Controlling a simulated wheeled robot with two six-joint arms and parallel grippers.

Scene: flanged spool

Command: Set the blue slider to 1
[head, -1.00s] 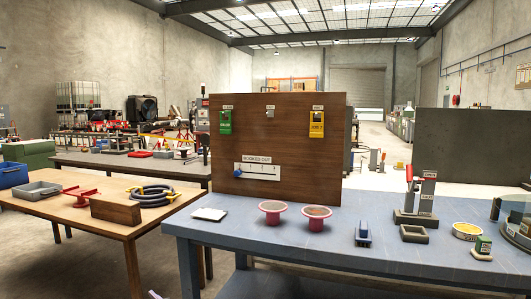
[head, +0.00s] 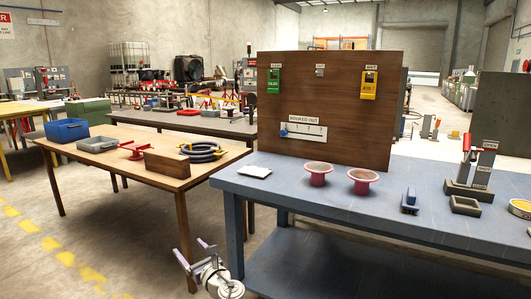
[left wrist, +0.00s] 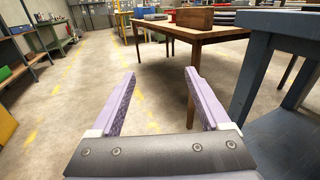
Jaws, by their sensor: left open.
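The blue slider (head: 284,133) is a small blue knob at the left end of a white scale plate (head: 305,132). The plate is fixed low on a brown wooden board (head: 325,100) that stands on the blue-grey table, under a label reading "BOOKED OUT". The scale's markings are too small to read. My left gripper (head: 194,247) is low in front of the tables, well below and left of the slider. In the left wrist view its two lilac fingers (left wrist: 160,85) are apart with nothing between them. My right gripper is not in view.
The blue-grey table (head: 330,205) carries a white tile (head: 255,171), two red spools (head: 318,175) and a small blue item (head: 410,202). A wooden table (head: 110,148) stands to the left with a blue bin (head: 67,130). The floor around my left gripper is clear.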

